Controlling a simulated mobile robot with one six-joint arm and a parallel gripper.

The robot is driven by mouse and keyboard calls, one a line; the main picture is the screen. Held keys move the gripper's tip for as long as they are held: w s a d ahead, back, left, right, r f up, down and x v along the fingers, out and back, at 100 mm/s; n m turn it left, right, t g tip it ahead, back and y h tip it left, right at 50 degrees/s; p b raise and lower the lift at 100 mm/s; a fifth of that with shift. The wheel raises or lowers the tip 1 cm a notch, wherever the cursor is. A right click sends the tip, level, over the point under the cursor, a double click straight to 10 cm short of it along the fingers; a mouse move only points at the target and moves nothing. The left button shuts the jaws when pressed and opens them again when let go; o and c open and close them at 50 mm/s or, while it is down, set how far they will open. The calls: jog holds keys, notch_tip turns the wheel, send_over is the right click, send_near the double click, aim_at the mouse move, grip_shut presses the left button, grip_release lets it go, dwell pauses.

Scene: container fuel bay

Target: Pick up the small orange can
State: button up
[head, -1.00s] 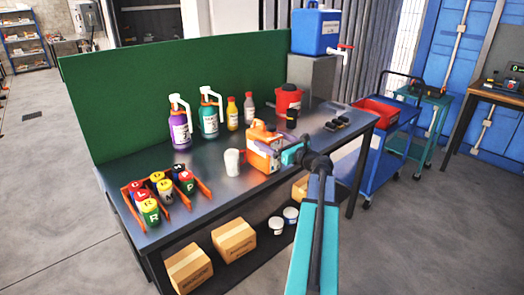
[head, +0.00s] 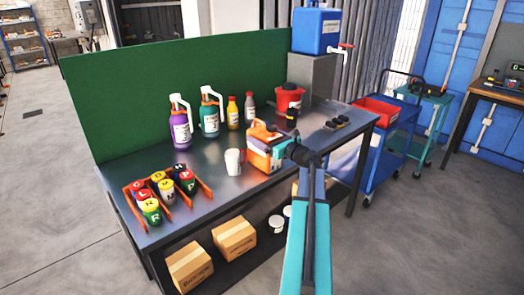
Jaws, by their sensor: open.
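The small orange can (head: 258,158) stands upright on the dark metal bench (head: 205,190), with a pale label on its front and a dark cap on top. My gripper (head: 280,143) is at the can's upper right side, by its handle. The jaws are open; the fingers are small here and partly hidden by my wrist, so I cannot tell whether they touch the can or surround its handle. The right side of the can is hidden behind my arm.
A white mug (head: 233,162) stands just left of the can. Purple (head: 181,125) and teal (head: 209,115) jugs, small bottles and a red tub (head: 289,100) stand behind. A rack of several coloured cans (head: 160,195) is at left. A green panel (head: 150,95) backs the bench.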

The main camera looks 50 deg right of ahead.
jog(key=c, duration=2.1)
jog(key=shift+r, duration=0.1)
jog(key=shift+r+b, duration=0.3)
jog(key=shift+r, duration=1.05)
jog(key=s+a, duration=0.2)
jog(key=s, duration=0.1)
jog(key=s+a+r+b, duration=0.1)
jog(key=s+a, duration=0.1)
jog(key=s, duration=0.1)
jog(key=s+a+b, duration=0.1)
jog(key=s+a, duration=0.1)
jog(key=s, duration=0.1)
jog(key=shift+a+r, duration=0.25)
jog(key=shift+a, duration=0.15)
jog(key=s+a+b, duration=0.1)
jog(key=b, duration=0.2)
jog(key=shift+s, duration=0.35)
jog(key=b, duration=0.5)
jog(key=shift+s+a, duration=0.2)
jog(key=shift+s, duration=0.05)
